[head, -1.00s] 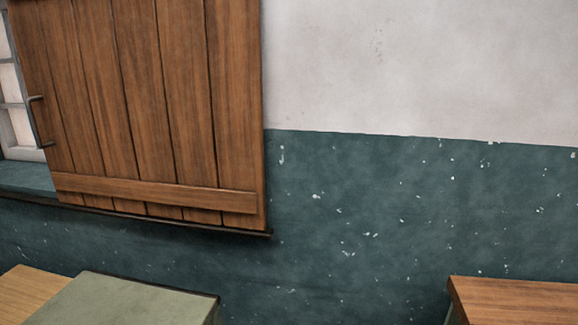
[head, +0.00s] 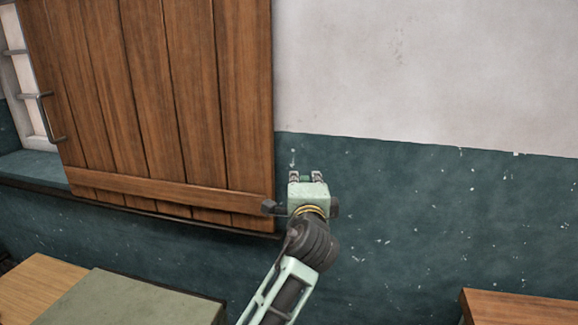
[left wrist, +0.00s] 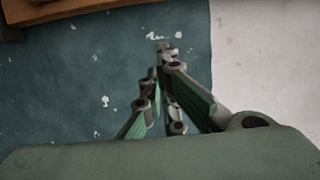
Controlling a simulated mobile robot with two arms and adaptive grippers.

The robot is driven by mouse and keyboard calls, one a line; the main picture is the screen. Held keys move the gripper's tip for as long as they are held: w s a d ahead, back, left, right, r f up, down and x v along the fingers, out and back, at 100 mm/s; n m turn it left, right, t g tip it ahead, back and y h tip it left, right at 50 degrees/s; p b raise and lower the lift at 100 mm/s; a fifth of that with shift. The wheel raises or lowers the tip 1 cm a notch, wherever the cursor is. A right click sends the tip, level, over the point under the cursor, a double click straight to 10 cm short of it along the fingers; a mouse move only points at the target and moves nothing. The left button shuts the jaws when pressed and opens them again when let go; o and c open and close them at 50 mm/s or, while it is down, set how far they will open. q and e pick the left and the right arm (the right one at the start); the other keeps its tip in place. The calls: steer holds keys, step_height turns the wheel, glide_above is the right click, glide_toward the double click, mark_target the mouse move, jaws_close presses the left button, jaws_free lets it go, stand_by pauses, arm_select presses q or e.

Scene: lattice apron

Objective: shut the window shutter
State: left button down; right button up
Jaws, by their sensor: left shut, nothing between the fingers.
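The shutter (head: 150,110) is a brown panel of upright planks with a crossboard near its bottom, in the left half of the head view. It covers part of the window (head: 22,85), whose pale panes and frame show at its left edge. A dark bar handle (head: 50,118) sits on the shutter's left side. My left gripper (head: 306,177) is shut and empty, in front of the teal wall just right of the shutter's lower right corner, away from the handle. Its closed fingers also show in the left wrist view (left wrist: 162,55). My right gripper is out of view.
A sill (head: 40,168) runs below the window. A grey-green table top (head: 125,300) and a light wooden one (head: 35,290) stand at lower left, a brown one (head: 520,305) at lower right. The wall to the right is bare.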

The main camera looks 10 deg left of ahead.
arm_select(q)
steer(key=p+x, duration=0.1)
steer(key=x, duration=0.3)
steer(key=shift+w+a+r, duration=0.15)
steer(key=shift+w, duration=0.2)
steer(key=a+p, duration=0.1)
steer(key=w+a, duration=0.1)
steer(key=a, duration=0.1)
steer(key=shift+p, duration=0.35)
steer(key=shift+s+a, duration=0.15)
steer(key=shift+a, duration=0.4)
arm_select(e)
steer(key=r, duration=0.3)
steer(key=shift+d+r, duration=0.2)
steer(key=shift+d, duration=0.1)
